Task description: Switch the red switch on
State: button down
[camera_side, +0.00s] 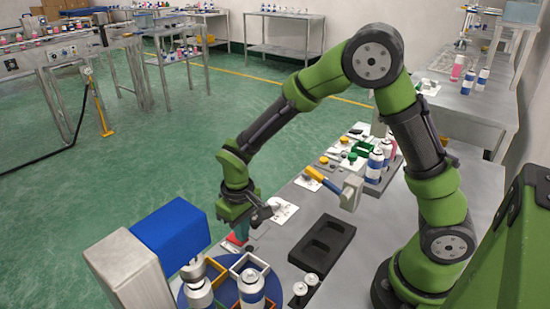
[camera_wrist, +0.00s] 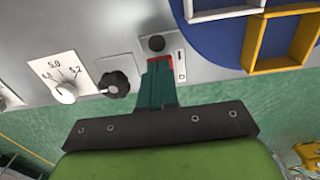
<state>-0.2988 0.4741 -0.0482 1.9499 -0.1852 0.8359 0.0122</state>
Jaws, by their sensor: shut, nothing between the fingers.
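My gripper (camera_wrist: 158,80) points down at the metal table, its teal fingers shut with nothing between them. In the wrist view, the red switch (camera_wrist: 161,60) shows as a small red edge at the fingertips, mostly hidden behind them. I cannot tell whether the fingers touch it or which way it is set. A pale slotted plate (camera_wrist: 180,66) lies just right of the fingertips. In the side view, my gripper (camera_side: 243,230) is low over the table's front edge, with a red part (camera_side: 234,239) beside it.
In the wrist view, a black knob (camera_wrist: 114,84) and a white numbered dial (camera_wrist: 66,91) are left of the fingers, a dark round button (camera_wrist: 157,43) just beyond. A blue turntable (camera_wrist: 215,33) with coloured frames is at right. A blue-and-grey machine head (camera_side: 170,238) stands nearby.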

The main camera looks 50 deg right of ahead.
aim_at(250, 249)
jog(key=shift+f, duration=0.55)
dwell(0.4)
jog(key=shift+r, duration=0.1)
notch_tip(250, 249, up, 10)
jog(key=shift+r, duration=0.2)
dwell(1.0)
jog(key=s+d+r+m+t+y, duration=0.2)
jog(key=s+d+r+m+t, duration=0.2)
jog(key=s+r, duration=0.7)
jog(key=s+d+t, duration=0.2)
jog(key=s+t, duration=0.1)
jog(key=shift+d+r, duration=0.3)
jog(key=shift+d, duration=0.05)
jog(key=shift+s, duration=0.1)
